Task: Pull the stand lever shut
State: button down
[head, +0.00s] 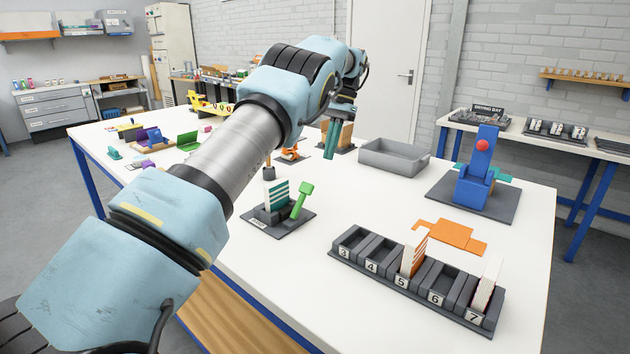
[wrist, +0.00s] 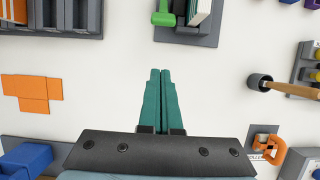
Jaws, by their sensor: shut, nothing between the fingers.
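The stand (head: 283,226) is a dark block on a square plate on the white table, with a green-striped white card upright in it. Its green lever (head: 301,203) stands up on the right side, leaning away from the card. In the wrist view the lever (wrist: 163,10) and the stand (wrist: 203,38) show at the top edge, partly cut off. My gripper (head: 330,156) has teal fingers, shut and empty, pointing down above the table behind the stand. In the wrist view the fingertips (wrist: 163,74) are apart from the lever.
A numbered rack (head: 385,288) with striped cards stands at the front right, an orange flat piece (head: 455,234) behind it. A blue device (head: 477,185) and a grey tray (head: 394,158) stand farther back.

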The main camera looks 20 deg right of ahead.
aim_at(301, 201)
jog(key=p+x, duration=0.2)
jog(key=x, duration=0.7)
jog(key=shift+a, duration=0.15)
jog(key=shift+s+a+r+p, duration=0.1)
jog(key=shift+s+a+p, duration=0.1)
jog(key=shift+a+p, duration=0.1)
jog(key=shift+s+a+r+p, duration=0.3)
jog(key=shift+a+r+p, duration=0.1)
jog(key=shift+a, duration=0.15)
jog(key=shift+s+a+r+p, duration=0.3)
jog(key=shift+a+r, duration=0.1)
jog(key=shift+a, duration=0.15)
jog(key=shift+b, duration=0.3)
